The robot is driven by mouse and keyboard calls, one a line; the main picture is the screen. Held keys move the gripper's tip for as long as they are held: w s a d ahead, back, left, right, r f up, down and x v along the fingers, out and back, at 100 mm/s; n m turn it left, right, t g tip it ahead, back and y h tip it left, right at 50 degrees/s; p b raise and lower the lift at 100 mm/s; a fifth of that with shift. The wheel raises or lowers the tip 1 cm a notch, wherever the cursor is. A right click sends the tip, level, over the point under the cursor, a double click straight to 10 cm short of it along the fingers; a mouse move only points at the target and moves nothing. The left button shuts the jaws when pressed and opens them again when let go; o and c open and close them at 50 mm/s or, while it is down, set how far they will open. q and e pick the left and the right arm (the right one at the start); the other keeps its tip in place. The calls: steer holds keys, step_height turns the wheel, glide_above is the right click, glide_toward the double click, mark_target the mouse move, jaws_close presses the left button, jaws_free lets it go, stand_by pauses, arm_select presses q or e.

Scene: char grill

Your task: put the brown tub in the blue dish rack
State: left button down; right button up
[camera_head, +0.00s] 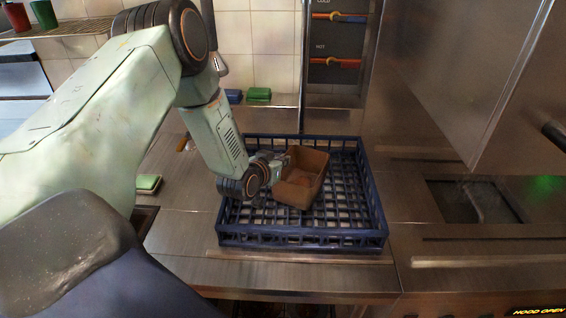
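The rack is a dark blue lattice crate on the steel counter. My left gripper (279,166) reaches in over the rack's left side and is at the tub's left wall. Its fingers are small and partly hidden against the tub, so I cannot tell whether they are shut on it. My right gripper is not in view.
A green sponge (148,184) lies on the counter at left. A green block (259,95) and a blue block (233,96) sit on the ledge behind.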

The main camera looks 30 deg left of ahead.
arm_select(q)
steer(key=shift+w+f, duration=0.35)
steer(key=c, duration=1.8)
jaws_free()
steer(key=shift+o, duration=1.4)
steer(key=shift+s+r, duration=0.25)
steer(key=shift+s, duration=0.1)
steer(key=shift+w+f, duration=0.15)
steer(key=shift+w, duration=0.05)
steer(key=p+v, duration=0.2)
steer(key=v, duration=1)
